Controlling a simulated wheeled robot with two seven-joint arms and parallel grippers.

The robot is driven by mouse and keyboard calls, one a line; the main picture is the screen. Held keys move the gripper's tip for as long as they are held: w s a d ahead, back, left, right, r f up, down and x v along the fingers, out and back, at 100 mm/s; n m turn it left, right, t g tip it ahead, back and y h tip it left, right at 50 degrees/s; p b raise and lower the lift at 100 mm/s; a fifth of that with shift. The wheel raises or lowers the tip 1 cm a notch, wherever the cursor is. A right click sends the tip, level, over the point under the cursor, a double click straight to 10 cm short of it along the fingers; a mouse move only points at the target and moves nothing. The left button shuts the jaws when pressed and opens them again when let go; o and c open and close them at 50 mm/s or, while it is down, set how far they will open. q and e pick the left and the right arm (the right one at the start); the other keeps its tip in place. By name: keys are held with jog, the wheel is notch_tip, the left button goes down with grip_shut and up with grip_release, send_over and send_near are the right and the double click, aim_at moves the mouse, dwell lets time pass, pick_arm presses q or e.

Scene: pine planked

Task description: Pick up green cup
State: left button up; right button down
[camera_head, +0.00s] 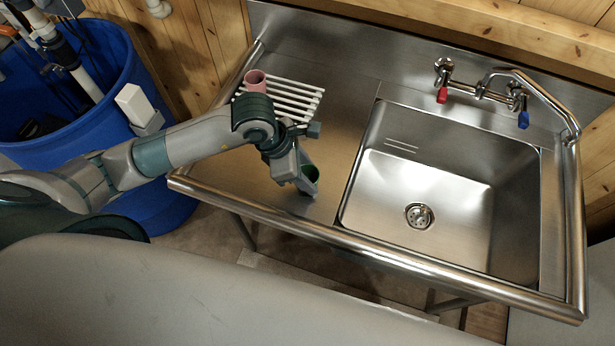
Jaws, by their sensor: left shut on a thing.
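The green cup (310,173) is at the end of my left arm, over the front of the steel drainboard, left of the sink basin. My left gripper (307,182) is shut on the cup. Only a small part of the cup's green inside shows; the gripper hides the rest. I cannot tell whether the cup touches the drainboard. My right gripper is not in view.
A pink cup (255,81) stands by the white rack (290,97) behind my left arm. The empty sink basin (440,190) is to the right, with a tap (483,90) behind it. A blue barrel (150,80) stands at the left.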

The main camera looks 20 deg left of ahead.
aim_at(318, 177)
pick_arm(q)
jog(key=shift+r, duration=0.1)
jog(key=shift+r+b, duration=0.4)
jog(key=r, duration=0.1)
jog(key=r+b, duration=0.1)
jog(key=r, duration=0.1)
jog(key=shift+s+d+r+b, duration=0.1)
jog(key=shift+s+d+b, duration=0.05)
jog(key=shift+d+b, duration=0.2)
jog(key=s+d+r, duration=0.6)
jog(key=d+r, duration=0.1)
jog(key=d, duration=0.2)
jog(key=shift+p, duration=0.45)
jog(key=shift+f, duration=0.15)
